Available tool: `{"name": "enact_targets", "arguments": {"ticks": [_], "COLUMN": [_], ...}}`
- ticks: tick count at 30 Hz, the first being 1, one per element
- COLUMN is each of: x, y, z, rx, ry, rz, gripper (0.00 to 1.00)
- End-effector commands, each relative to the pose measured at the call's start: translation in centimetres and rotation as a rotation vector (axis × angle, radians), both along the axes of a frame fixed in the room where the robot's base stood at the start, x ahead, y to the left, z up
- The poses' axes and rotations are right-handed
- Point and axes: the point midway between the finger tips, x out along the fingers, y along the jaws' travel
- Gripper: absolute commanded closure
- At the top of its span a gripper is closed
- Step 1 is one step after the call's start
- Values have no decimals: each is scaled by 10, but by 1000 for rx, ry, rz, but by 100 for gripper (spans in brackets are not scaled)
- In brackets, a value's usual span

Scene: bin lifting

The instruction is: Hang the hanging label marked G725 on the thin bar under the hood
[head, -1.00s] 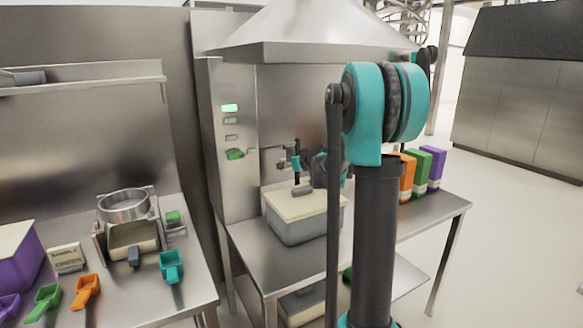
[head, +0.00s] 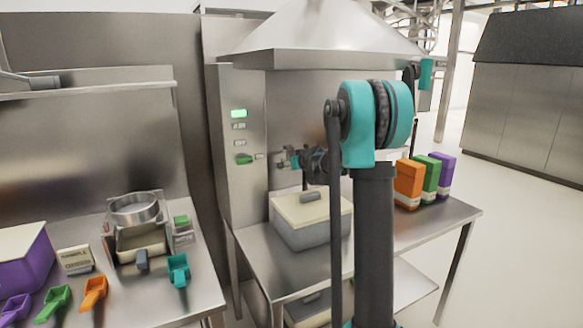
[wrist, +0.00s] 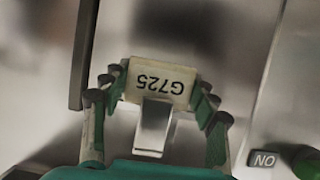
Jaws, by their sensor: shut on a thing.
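The hanging label (wrist: 160,82) is off-white and reads G725 upside down in the wrist view. My gripper (wrist: 156,98) is shut on it, with a teal-and-grey finger on each side. A pale metallic strip shows below the label; I cannot tell if it belongs to it. In the head view my gripper (head: 290,160) is small, in front of the steel back under the hood (head: 325,50), beside the control panel. The label cannot be made out there. I cannot clearly pick out the thin bar in either view; a dark upright strip (wrist: 84,55) stands left of the label.
A grey bin with a cream lid (head: 312,225) stands on the steel table below my gripper. Orange, green and purple boxes (head: 425,180) stand to the right. The control panel (head: 239,160) is at left; an ON button label (wrist: 263,160) is close in the wrist view.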

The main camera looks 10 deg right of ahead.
Motion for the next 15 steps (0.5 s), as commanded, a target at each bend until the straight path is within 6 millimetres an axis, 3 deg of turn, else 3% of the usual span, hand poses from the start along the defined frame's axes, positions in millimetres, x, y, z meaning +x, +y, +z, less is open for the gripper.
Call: {"name": "enact_targets", "arguments": {"ticks": [15], "x": [36], "y": [12], "z": [0], "rx": [0], "ry": [-1], "rz": [0], "gripper": [64]}}
